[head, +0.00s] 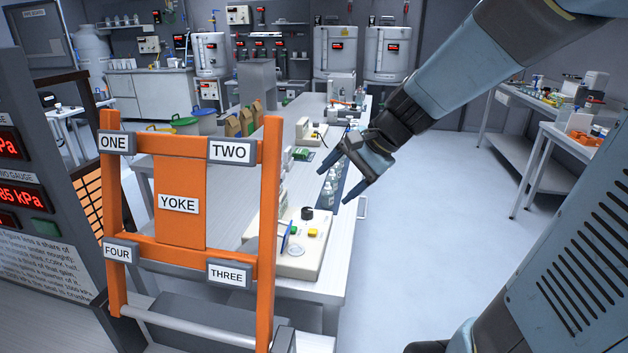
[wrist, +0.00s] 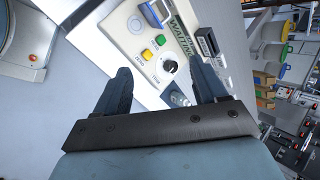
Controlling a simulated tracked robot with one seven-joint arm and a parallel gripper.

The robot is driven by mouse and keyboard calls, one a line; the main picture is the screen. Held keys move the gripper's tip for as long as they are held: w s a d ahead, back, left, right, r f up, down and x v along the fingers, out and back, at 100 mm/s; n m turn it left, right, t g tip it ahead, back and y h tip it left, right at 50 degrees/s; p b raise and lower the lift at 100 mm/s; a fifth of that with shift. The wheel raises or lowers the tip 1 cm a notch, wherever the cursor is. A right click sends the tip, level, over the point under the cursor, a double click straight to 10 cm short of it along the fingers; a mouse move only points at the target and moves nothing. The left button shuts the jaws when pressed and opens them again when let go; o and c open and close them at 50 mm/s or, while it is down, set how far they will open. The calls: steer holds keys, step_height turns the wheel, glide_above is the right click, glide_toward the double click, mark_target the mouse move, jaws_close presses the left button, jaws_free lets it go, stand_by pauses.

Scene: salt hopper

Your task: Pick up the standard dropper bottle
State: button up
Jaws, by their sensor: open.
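Several small pale bottles (head: 326,192) stand in a row along the right side of the long bench, partly behind my gripper. Their labels are too small to read, so I cannot tell which is the standard dropper bottle. My gripper (head: 333,187) is open and empty, its fingers pointing down and left in front of this row. In the wrist view, my gripper (wrist: 158,68) shows two spread fingers with nothing held. A small clear and grey item (wrist: 180,98), perhaps a bottle, shows near the base of the right finger.
A cream instrument (head: 298,250) with a dark knob and coloured buttons sits at the bench's near end; it also shows in the wrist view (wrist: 150,45). An orange frame labelled YOKE (head: 180,205) stands in front. The floor (head: 420,220) right of the bench is clear.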

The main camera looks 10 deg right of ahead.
steer(key=w+f+m+t+y, duration=0.1)
steer(key=w+f+m+y, duration=0.15)
steer(key=w+m, duration=0.45)
steer(key=m+t+h, duration=0.2)
steer(key=m+t, duration=0.4)
steer(key=m, duration=0.7)
glide_toward(335, 181)
steer(key=shift+f+y, duration=0.25)
steer(key=shift+f, duration=0.1)
steer(key=shift+w+f, duration=0.15)
steer(key=shift+w, duration=0.15)
steer(key=x, duration=0.8)
steer(key=shift+w, duration=0.15)
steer(key=shift+x, duration=2.55)
steer(key=shift+d, duration=0.15)
steer(key=shift+c, duration=0.2)
steer(key=c, duration=1)
